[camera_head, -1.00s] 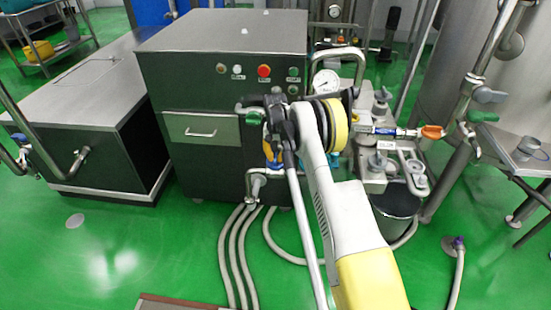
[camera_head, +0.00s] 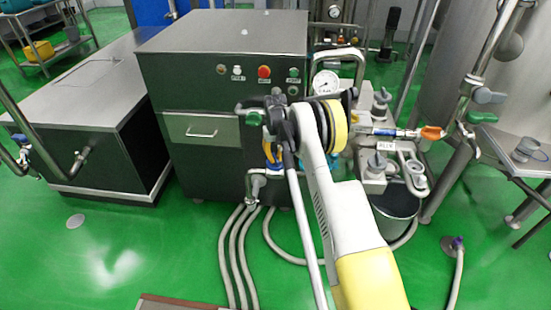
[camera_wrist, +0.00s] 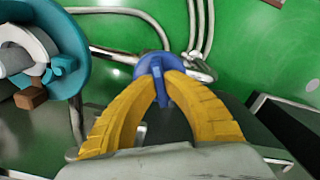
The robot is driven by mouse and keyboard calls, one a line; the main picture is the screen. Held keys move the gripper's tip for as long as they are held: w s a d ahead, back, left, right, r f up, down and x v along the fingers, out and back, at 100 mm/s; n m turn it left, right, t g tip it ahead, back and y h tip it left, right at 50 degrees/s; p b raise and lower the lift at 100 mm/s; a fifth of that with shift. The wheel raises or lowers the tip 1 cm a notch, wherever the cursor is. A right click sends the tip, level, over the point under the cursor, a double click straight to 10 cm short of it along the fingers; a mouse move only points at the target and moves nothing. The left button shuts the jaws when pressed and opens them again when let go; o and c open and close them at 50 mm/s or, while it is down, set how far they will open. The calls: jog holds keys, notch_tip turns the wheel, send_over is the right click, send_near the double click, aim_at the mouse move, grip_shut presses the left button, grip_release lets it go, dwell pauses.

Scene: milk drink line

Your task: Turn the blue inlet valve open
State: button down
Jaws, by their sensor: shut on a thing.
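The blue valve (camera_wrist: 155,64) has a rounded blue body and a narrow handle. It sits on a metal pipe, near the top middle of the wrist view. My gripper (camera_wrist: 161,84) has two yellow ribbed fingers, and their tips are closed on the narrow blue handle from both sides. In the head view, my gripper (camera_head: 270,151) is partly hidden by my own arm, in front of the dark cabinet. A little of the blue valve (camera_head: 273,170) shows just below the fingers. Which way the handle points relative to the pipe is hard to tell.
The dark steel cabinet (camera_head: 205,100) stands right behind my gripper. A green-handled valve (camera_head: 254,118) is just above it. Pale hoses (camera_head: 236,245) run down to the floor below. A pump unit with an orange-handled valve (camera_head: 431,133) stands to the right. Green floor at the front left is clear.

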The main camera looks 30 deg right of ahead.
aim_at(275, 158)
jog(key=n, duration=1.2)
jog(key=shift+n+p, duration=0.3)
dwell(0.4)
jog(key=c, duration=1.5)
grip_release()
notch_tip(275, 158, up, 12)
